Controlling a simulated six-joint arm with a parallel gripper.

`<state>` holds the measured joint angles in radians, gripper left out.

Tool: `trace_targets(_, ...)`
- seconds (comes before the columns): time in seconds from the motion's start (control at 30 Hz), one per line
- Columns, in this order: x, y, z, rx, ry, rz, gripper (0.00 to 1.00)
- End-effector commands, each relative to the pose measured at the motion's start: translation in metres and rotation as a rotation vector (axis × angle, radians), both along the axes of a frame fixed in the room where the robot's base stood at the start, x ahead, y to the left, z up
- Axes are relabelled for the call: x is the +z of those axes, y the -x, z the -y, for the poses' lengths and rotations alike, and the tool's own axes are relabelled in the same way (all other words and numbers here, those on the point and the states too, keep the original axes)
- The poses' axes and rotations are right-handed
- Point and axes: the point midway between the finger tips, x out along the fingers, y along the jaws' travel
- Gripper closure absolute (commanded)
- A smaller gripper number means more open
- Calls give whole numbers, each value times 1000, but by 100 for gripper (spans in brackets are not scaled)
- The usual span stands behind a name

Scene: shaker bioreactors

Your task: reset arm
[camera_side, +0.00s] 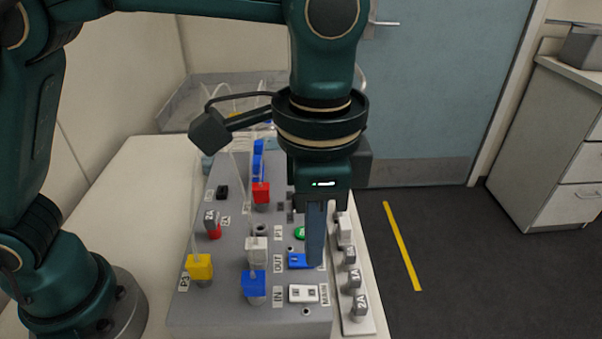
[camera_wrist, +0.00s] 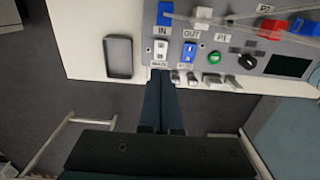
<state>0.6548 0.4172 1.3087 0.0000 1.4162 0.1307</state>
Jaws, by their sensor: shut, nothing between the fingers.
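My gripper (camera_side: 315,262) is shut and empty, pointing down at the right side of the grey control panel (camera_side: 215,322). Its fingertips are close to a blue rocker switch (camera_side: 298,261); I cannot tell whether they touch it. In the wrist view, the closed fingers (camera_wrist: 161,74) end near the panel edge by a white rocker switch (camera_wrist: 159,53) and the blue one (camera_wrist: 188,55). The white switch (camera_side: 303,293) also shows in the side view, labelled MAIN.
Yellow (camera_side: 200,267), blue (camera_side: 253,285), white (camera_side: 256,249) and red (camera_side: 261,192) connectors with clear tubes stand on the panel. A rack of labelled grey connectors (camera_side: 354,278) runs along its right edge. A green button (camera_side: 299,232) is beside my fingers. Floor lies to the right.

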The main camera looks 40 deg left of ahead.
Motion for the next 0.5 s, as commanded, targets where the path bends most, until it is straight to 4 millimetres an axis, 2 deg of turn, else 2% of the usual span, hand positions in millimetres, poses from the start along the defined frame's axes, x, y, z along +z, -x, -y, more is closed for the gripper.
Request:
trace_targets(0.2,0,-2,-2,9,1,1,100)
trace_targets(0.27,7,-7,-6,30,15,21,100)
trace_targets(0.37,27,-14,-23,89,45,64,100)
trace_targets(0.5,51,-12,-64,212,83,134,100)
